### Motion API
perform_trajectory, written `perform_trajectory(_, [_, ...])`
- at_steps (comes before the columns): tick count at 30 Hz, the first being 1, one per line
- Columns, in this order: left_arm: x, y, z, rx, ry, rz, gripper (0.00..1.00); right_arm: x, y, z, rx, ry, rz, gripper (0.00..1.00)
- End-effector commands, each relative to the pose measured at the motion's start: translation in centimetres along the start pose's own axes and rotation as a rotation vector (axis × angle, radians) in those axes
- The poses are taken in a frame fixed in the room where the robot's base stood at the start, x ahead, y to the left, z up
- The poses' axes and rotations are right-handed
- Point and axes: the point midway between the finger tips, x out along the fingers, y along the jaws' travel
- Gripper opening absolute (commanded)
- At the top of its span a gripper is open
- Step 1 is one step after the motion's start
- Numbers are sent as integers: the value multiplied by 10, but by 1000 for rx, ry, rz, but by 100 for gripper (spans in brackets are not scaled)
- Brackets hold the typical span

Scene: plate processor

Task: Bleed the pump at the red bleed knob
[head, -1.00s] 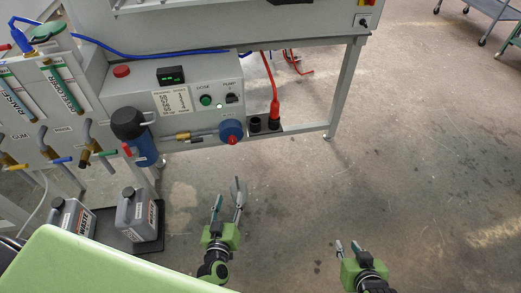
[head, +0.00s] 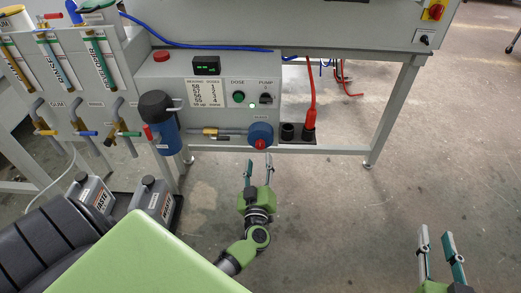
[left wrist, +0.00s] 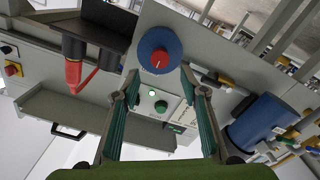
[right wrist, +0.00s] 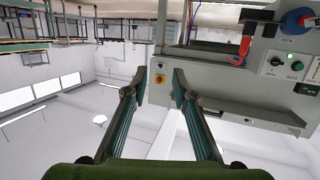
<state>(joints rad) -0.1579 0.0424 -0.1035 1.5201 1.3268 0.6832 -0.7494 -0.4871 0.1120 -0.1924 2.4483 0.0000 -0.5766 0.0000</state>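The red bleed knob (head: 260,144) sits on the front of the round blue pump head (head: 262,131), low on the grey panel. In the left wrist view the red knob (left wrist: 160,59) shows at the centre of the blue disc, with a white mark. My left gripper (head: 259,164) is open and empty, just below the pump head in the head view and apart from it. In the left wrist view the knob lies beyond and between its fingertips. My right gripper (head: 435,240) is open and empty over the floor at the lower right, away from the panel.
A blue filter canister (head: 165,135) hangs left of the knob. A red-plugged cable (head: 310,118) stands in a black holder to its right. The DOSE button (head: 239,97) and PUMP switch (head: 266,98) are above. Waste jugs (head: 153,200) stand lower left. Floor at right is clear.

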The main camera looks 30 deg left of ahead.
Motion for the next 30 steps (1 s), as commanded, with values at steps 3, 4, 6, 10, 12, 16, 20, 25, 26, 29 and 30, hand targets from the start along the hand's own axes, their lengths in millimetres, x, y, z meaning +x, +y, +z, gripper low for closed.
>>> perform_trajectory(3, [19,-1,1,0,2,0,40,2,-3,-22,2,109,-7,25])
perform_trajectory(4, [24,-1,1,-1,2,1,40,2,-4,-28,2,137,-9,25])
perform_trajectory(6, [33,-1,2,2,1,1,40,1,-6,-42,3,200,-12,25])
perform_trajectory(10, [50,0,1,0,1,1,40,-3,-9,-66,6,314,-19,25])
perform_trajectory(12, [56,-1,2,1,0,0,40,-6,-10,-77,7,369,-22,25])
perform_trajectory(16, [67,-1,2,1,-1,1,40,-12,-12,-93,9,448,-26,25])
perform_trajectory(20, [73,0,1,0,-1,0,40,-17,-13,-103,11,498,-29,25])
perform_trajectory(25, [75,0,1,1,-1,0,40,-19,-13,-108,11,519,-30,25])
perform_trajectory(26, [75,0,1,1,-1,0,40,-19,-13,-108,11,520,-30,25])
perform_trajectory(29, [75,0,1,1,-2,0,40,-19,-13,-108,11,520,-30,25])
perform_trajectory(30, [75,0,1,1,-1,0,40,-19,-13,-108,11,519,-30,25])
